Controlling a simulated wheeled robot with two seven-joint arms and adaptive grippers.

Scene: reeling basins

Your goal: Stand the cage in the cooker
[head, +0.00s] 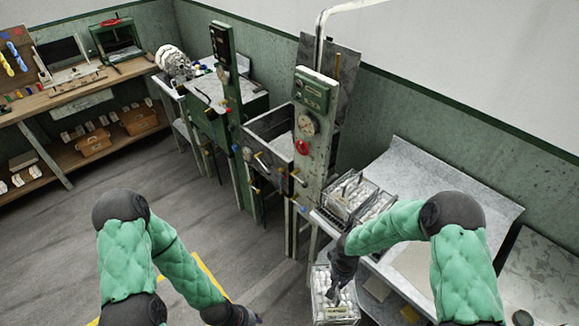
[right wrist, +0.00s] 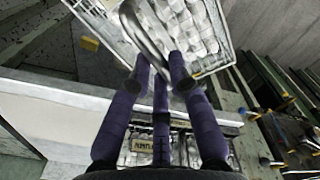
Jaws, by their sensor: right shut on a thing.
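The cage (head: 322,311) is a wire basket full of white cocoons with a label on its near side, low at the front of the head view. It also shows in the right wrist view (right wrist: 208,62), with an arched metal handle (right wrist: 152,45). My right gripper (head: 335,284) is shut on this handle, and the cage hangs upright beside the bench. A metal basin (head: 270,128), apparently the cooker, stands farther back, beside a green panel with a gauge and red knob (head: 302,147). My left gripper (head: 245,318) is at the bottom edge, partly cut off; its fingers are unclear.
More cocoon-filled cages (head: 349,196) stand on the grey bench (head: 440,185) at right. Levers and coloured knobs (head: 262,162) stick out below the basin. A wooden shelf bench (head: 75,85) is at the far left. The floor (head: 150,235) in the middle is clear.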

